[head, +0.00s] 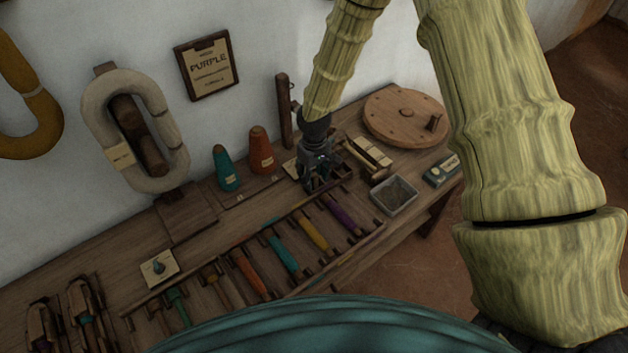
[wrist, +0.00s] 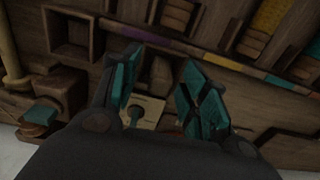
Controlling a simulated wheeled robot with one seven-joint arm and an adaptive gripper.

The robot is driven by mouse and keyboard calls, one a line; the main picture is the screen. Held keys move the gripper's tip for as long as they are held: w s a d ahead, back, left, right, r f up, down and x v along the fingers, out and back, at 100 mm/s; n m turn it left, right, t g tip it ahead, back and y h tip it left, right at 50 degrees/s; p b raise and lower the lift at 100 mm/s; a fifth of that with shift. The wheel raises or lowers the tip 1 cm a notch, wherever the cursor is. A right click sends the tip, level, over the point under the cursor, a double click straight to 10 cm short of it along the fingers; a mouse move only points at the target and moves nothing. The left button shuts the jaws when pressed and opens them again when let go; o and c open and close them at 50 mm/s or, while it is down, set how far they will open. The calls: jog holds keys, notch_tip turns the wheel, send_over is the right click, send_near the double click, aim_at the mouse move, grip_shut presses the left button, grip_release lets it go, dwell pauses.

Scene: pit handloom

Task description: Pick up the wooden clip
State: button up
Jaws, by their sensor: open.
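My gripper (head: 318,178) is over the back part of the wooden bench, near the orange cone. In the wrist view my gripper (wrist: 162,62) is open, its teal-padded fingers spread apart. A small brown wooden piece (wrist: 160,74), which may be the wooden clip, shows between the fingers, apart from both pads. A cream card (wrist: 148,108) with a dark teal peg-like shape lies just below it in that view. In the head view my gripper hides the spot under it, so I cannot make out the clip there.
A rack of coloured bobbins (head: 282,254) runs along the bench. A teal cone (head: 225,170) and an orange cone (head: 261,150) stand left of my gripper. A grey metal tray (head: 394,195) and a round wooden disc (head: 400,117) lie to its right. A wooden post (head: 285,110) stands close behind.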

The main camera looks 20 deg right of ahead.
aim_at(315, 176)
jog(key=c, duration=0.9)
jog(key=shift+o, duration=0.2)
jog(key=shift+r, duration=0.1)
jog(key=shift+r, duration=0.95)
jog(key=shift+s+r+b, duration=0.4)
jog(key=shift+r+b, duration=0.1)
jog(key=shift+r, duration=0.2)
jog(key=s+d+b, duration=0.1)
jog(key=s, duration=0.6)
jog(key=s+d+r+b, duration=0.1)
jog(key=s+d, duration=0.1)
jog(key=s, duration=0.5)
jog(key=shift+s+d+r, duration=0.25)
jog(key=shift+s, duration=0.15)
